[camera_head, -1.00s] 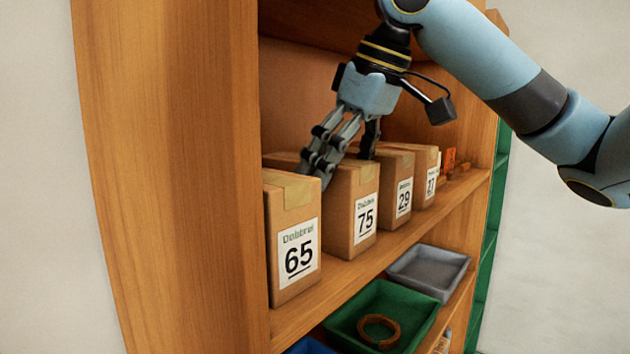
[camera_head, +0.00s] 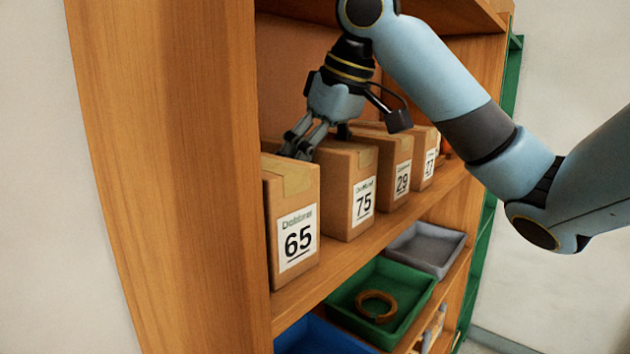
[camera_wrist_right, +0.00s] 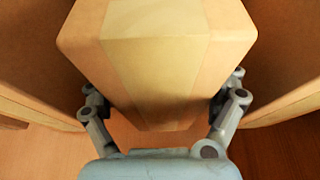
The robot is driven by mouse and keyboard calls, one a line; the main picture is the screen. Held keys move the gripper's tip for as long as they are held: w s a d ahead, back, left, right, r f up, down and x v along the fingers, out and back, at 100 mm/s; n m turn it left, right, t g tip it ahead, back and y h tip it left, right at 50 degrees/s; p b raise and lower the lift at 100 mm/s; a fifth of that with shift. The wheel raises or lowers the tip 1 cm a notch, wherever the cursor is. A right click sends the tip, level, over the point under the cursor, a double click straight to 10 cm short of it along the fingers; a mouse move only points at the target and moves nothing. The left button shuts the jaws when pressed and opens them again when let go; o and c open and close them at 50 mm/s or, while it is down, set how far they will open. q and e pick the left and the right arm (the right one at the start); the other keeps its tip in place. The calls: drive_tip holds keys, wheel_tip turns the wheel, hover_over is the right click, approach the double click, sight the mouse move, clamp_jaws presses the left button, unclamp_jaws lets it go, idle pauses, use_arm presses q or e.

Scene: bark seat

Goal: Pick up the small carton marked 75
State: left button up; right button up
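The small carton marked 75 (camera_head: 342,196) stands upright on the shelf, between the carton marked 65 (camera_head: 275,207) and the carton marked 29 (camera_head: 394,162). My right gripper (camera_head: 322,145) points down over the row behind the label faces, with one finger between cartons 65 and 75. In the right wrist view, a taped carton top (camera_wrist_right: 155,60) fills the space between the spread fingers of my right gripper (camera_wrist_right: 163,85); its label is out of sight. The fingertips are hidden beside the carton, and contact is unclear. My left gripper is not in view.
The carton marked 27 (camera_head: 424,158) stands at the far end of the row. Neighbouring cartons are close on both sides. The wooden side panel (camera_head: 165,150) is at left. Below are a blue tray (camera_head: 318,338), a green tray (camera_head: 425,298) with a ring (camera_head: 376,306), and a grey tray (camera_head: 427,245).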

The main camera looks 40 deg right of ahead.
drive_tip(key=c, duration=1.4)
drive_tip(key=shift+r, duration=0.1)
